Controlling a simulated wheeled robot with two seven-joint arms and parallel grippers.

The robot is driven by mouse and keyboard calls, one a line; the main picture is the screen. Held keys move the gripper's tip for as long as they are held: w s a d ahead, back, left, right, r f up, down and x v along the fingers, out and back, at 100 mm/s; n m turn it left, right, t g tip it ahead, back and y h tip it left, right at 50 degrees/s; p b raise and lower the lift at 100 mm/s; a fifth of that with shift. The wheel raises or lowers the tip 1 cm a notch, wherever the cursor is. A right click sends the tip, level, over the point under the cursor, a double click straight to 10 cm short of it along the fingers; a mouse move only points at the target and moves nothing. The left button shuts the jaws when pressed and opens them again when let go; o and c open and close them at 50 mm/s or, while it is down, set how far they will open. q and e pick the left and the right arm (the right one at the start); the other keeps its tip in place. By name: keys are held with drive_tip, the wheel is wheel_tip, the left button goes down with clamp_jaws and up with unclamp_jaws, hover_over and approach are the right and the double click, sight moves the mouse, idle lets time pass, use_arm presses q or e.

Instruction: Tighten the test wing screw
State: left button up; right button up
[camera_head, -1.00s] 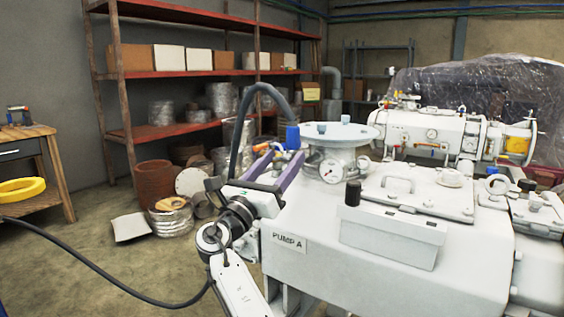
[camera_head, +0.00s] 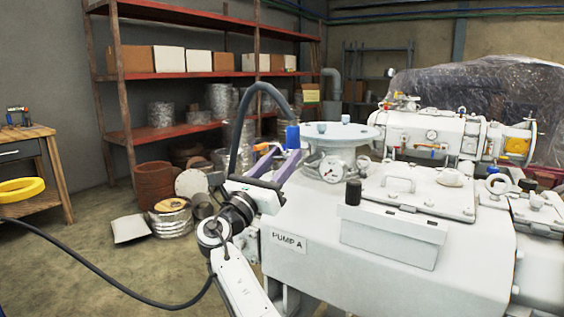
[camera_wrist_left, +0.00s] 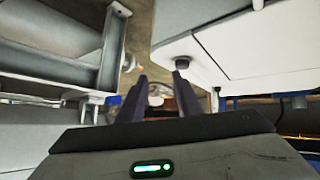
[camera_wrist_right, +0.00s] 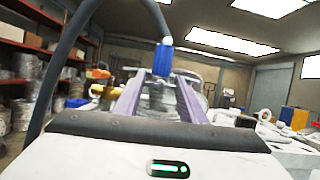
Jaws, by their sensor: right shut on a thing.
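My right gripper (camera_head: 287,160) reaches the left side of the round pump flange (camera_head: 340,134), its purple fingers pointing up and away. In the right wrist view, the fingers close around a grey metal piece (camera_wrist_right: 158,98), which seems to be the test wing screw. Its shape and seating are mostly hidden by the fingers. A blue connector (camera_wrist_right: 163,60) with a black hose stands just beyond the fingertips; it also shows in the head view (camera_head: 292,136). My left gripper (camera_wrist_left: 158,88) is out of the head view. In its own wrist view its fingers stand apart and look empty.
The white pump body (camera_head: 350,265), labelled PUMP A, fills the space right of my arm. A workbench (camera_head: 25,150) stands at the left; floor lies between.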

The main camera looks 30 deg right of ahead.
drive_tip(key=shift+f+m+g+h+b, duration=0.15)
drive_tip(key=shift+m+g+h+b, duration=0.15)
drive_tip(key=shift+m+g+b, duration=0.45)
drive_tip(key=m, duration=0.2)
drive_tip(key=shift+m+g+b, duration=0.35)
drive_tip(key=shift+b, duration=0.05)
use_arm(q)
drive_tip(key=shift+w+d+f+m+g+h+b, duration=0.2)
drive_tip(key=shift+w+d+f+g+b, duration=0.15)
drive_tip(key=shift+d+f, duration=0.3)
drive_tip(key=shift+w+d+f+m+g+h+b, duration=0.1)
drive_tip(key=shift+w+d+f+m+g+b, duration=0.15)
drive_tip(key=shift+d+f+b, duration=0.35)
use_arm(e)
drive_tip(key=shift+m+g, duration=1.4)
drive_tip(key=shift+m, duration=1.1)
use_arm(q)
drive_tip(key=shift+a+f, duration=0.1)
drive_tip(key=shift+a, duration=0.1)
use_arm(e)
drive_tip(key=o, duration=1.1)
drive_tip(key=shift+c, duration=0.2)
use_arm(q)
drive_tip(key=shift+s+a+r+n+p, duration=0.25)
drive_tip(key=shift+a+p, duration=0.1)
drive_tip(key=shift+p, duration=0.4)
use_arm(e)
drive_tip(key=v, duration=1)
drive_tip(key=shift+a, duration=0.15)
